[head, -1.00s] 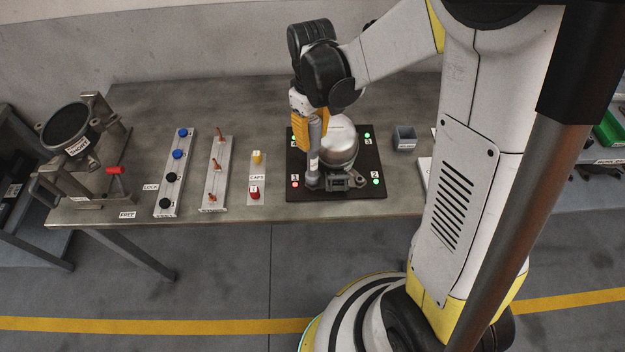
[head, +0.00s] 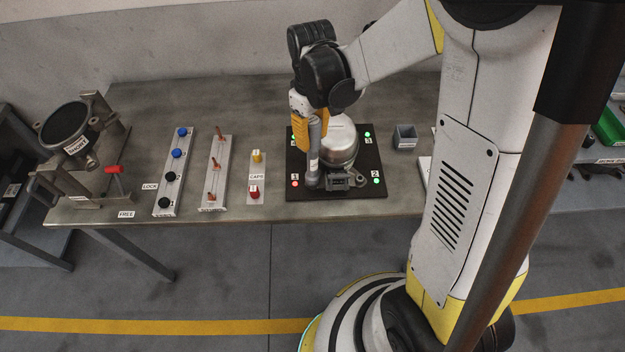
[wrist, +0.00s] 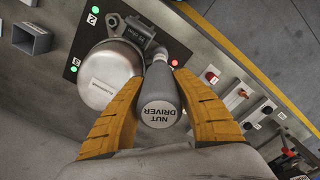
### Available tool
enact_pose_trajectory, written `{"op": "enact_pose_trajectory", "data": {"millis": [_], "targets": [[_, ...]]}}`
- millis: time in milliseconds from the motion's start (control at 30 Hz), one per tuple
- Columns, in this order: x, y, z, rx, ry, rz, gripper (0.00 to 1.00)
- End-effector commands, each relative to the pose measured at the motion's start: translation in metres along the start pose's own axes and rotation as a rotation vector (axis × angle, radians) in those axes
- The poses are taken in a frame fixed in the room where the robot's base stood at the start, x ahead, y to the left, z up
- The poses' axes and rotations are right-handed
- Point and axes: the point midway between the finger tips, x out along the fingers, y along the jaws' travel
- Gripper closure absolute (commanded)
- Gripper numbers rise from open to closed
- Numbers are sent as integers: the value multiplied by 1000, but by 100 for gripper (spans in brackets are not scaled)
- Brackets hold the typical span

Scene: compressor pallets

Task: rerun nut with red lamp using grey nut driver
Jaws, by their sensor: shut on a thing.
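My gripper (wrist: 158,82) is shut on the grey nut driver (wrist: 159,103), with its yellow fingers on both sides of the body. In the head view the nut driver (head: 314,158) stands upright at the compressor's front left foot, by lamp 1. The red lamp (head: 295,183) is at that corner, and it also shows in the wrist view (wrist: 174,62). The silver compressor (head: 341,143) stands on a black pallet (head: 358,194). Lamps 2 (head: 376,181) and 3 (head: 367,135) are green. The nut under the driver is hidden.
A caps strip (head: 257,176), a rack with copper pieces (head: 216,171) and a rack with blue and black knobs (head: 174,171) lie to the left. A grey bin (head: 405,136) sits to the right.

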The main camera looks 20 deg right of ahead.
Motion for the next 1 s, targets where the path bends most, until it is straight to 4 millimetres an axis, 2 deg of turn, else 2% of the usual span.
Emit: {"op": "enact_pose_trajectory", "data": {"millis": [1000], "targets": [[7, 0, 0, 0, 0, 0, 100]]}}
